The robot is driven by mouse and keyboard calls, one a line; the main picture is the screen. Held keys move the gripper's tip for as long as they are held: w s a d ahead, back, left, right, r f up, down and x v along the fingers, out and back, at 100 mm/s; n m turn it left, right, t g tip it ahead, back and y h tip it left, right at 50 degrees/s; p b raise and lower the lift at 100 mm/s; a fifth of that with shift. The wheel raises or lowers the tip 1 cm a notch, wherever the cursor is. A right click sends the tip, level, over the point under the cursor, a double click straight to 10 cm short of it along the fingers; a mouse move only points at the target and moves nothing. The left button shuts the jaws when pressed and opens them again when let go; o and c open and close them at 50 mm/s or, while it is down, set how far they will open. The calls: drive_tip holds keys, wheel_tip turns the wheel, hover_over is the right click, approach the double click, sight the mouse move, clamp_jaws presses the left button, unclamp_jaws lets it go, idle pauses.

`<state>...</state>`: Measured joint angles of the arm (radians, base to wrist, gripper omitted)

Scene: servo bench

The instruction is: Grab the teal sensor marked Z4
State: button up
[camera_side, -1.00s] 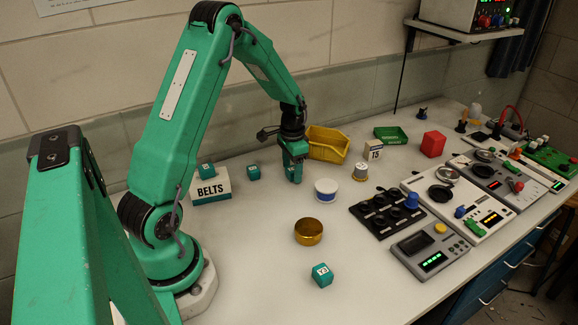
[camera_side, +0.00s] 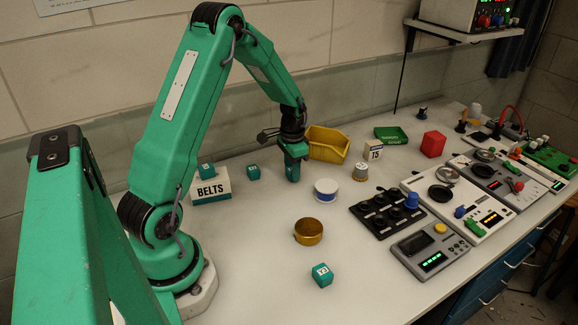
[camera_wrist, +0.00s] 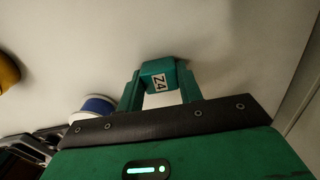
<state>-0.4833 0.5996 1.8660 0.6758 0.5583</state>
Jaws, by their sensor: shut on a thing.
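The teal sensor marked Z4 (camera_wrist: 158,73) is between the two fingers of my gripper (camera_wrist: 160,88) in the wrist view, its label facing the camera. The fingers are shut on its sides. In the side view my gripper (camera_side: 293,172) points down near the bench surface, left of the yellow bin. There the sensor blends with the green fingers, and I cannot tell whether it touches the bench. Another teal cube, marked Y3 (camera_side: 321,275), sits at the front of the bench. Two more small teal cubes are at the left: one (camera_side: 253,172) on the bench, one (camera_side: 206,170) at the BELTS box.
The BELTS box (camera_side: 211,190) stands left of my gripper. A yellow bin (camera_side: 328,143) is just behind it to the right. A white-and-blue tub (camera_side: 326,190) and a brass dish (camera_side: 309,231) are in front. Control panels (camera_side: 430,252) fill the right.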

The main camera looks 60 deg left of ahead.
drive_tip(key=shift+r, duration=0.8)
wheel_tip(320, 180, up, 2)
drive_tip(key=shift+r, duration=0.2)
drive_tip(key=d+r, duration=0.7)
drive_tip(key=d, duration=0.4)
drive_tip(key=shift+s+d, duration=0.35)
drive_tip(key=shift+d, duration=0.1)
